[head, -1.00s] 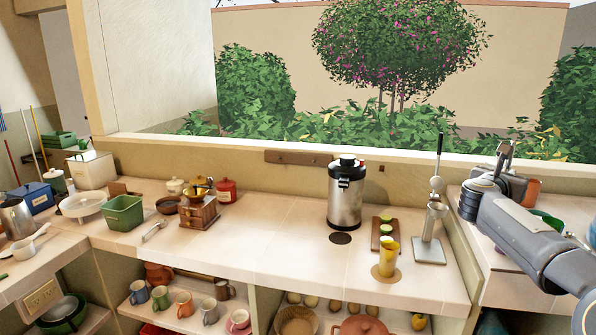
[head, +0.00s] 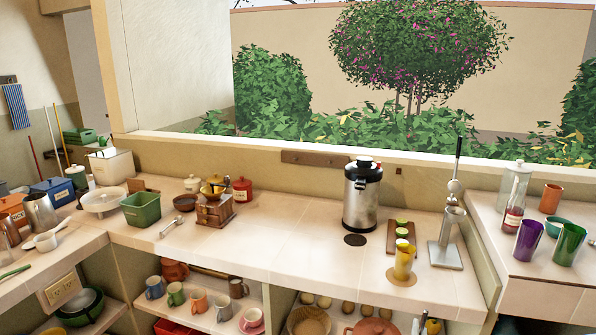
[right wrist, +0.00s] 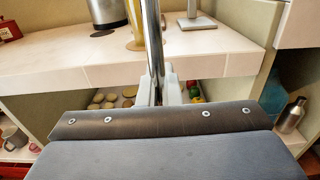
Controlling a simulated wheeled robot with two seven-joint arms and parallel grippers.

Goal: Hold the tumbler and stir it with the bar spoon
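A yellow tumbler (head: 403,264) stands upright on a round mat near the front edge of the counter. Its lower part also shows in the right wrist view (right wrist: 134,28). A shiny metal rod, seemingly the bar spoon (right wrist: 152,40), runs upright between my right fingers (right wrist: 159,92) in the right wrist view. The fingers appear closed on it; its spoon end is hidden. In the head view only the tips of my right gripper (head: 419,322) show at the bottom edge, in front of the counter and below the tumbler. My left gripper is not in view.
A metal press stand (head: 447,254) is right of the tumbler. A board with lime pieces (head: 401,235) and a steel dispenser (head: 362,195) stand behind it. Purple (head: 527,240) and green (head: 568,244) tumblers stand on the right counter. The counter left of the dispenser has free room.

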